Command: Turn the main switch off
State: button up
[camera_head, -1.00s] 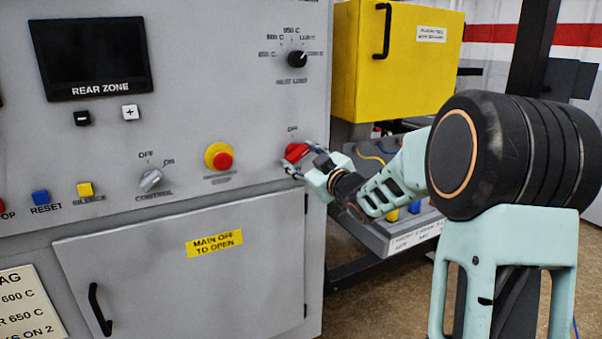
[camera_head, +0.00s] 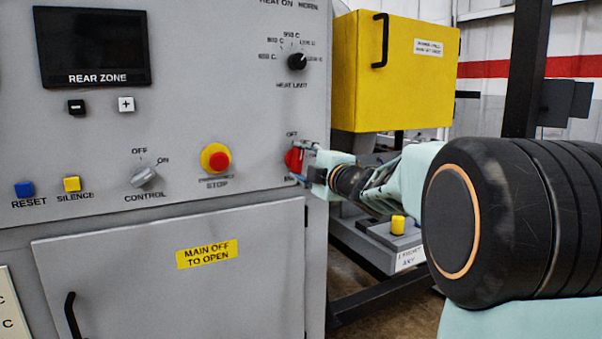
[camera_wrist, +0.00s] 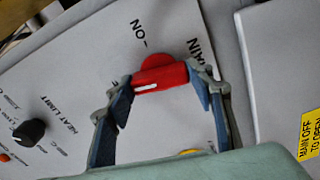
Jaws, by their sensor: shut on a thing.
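The main switch is a red rotary knob (camera_head: 293,159) on the lower right of the grey panel. It also shows in the wrist view (camera_wrist: 160,76), where the letters "ON" and part of "MAIN" are readable beside it. Its bar now stands about upright, with its white mark at the end facing the heat limit knob, the side of the "OFF" label in the head view. My gripper (camera_head: 303,163) is shut on the knob. In the wrist view, the fingers (camera_wrist: 164,88) touch its two ends or sides; exact contact is partly hidden.
The heat limit knob (camera_head: 297,61) is above the switch. The red emergency stop (camera_head: 220,160) on its yellow base and the control knob (camera_head: 144,177) are to the left. A closed cabinet door (camera_head: 170,270) lies below. A yellow box (camera_head: 400,75) stands to the right.

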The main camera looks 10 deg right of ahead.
jog(key=shift+f+n+b, duration=0.1)
jog(key=shift+n+b, duration=0.5)
jog(key=shift+n, duration=0.2)
jog(key=o, duration=1.2)
jog(key=shift+c, duration=0.2)
jog(key=shift+s, duration=0.1)
jog(key=v, duration=1.2)
